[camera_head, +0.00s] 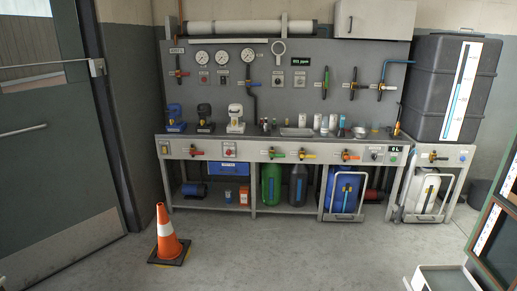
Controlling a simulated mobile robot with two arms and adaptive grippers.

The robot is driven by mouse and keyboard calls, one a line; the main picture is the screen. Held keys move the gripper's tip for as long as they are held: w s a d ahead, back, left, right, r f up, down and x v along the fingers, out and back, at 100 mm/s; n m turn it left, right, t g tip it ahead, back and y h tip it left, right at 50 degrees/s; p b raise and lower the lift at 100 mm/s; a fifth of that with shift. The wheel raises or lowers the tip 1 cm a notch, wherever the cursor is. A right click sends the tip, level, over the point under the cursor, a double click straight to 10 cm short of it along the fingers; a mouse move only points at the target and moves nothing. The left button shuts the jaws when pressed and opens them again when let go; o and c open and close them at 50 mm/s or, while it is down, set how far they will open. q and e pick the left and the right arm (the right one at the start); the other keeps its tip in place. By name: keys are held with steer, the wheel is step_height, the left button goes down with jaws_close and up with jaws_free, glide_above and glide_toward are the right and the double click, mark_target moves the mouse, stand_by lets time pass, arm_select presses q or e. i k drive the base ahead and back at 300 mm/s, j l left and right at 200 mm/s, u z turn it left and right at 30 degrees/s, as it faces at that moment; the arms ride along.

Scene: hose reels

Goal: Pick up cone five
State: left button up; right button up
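An orange traffic cone (167,239) with a white band stands upright on the floor at the lower left, on a dark square base. It stands in front of the left end of the workbench and to the right of the door. No number can be read on it, and no other traffic cone shows on the floor. Neither of my grippers is in view.
A grey workbench (270,139) with gauges and valves lines the back wall. A grey door (62,150) is on the left. A black tank (447,85) sits at the right. A white tray (445,279) is at lower right. The middle floor is clear.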

mark_target(169, 248)
steer(key=i, duration=1.95)
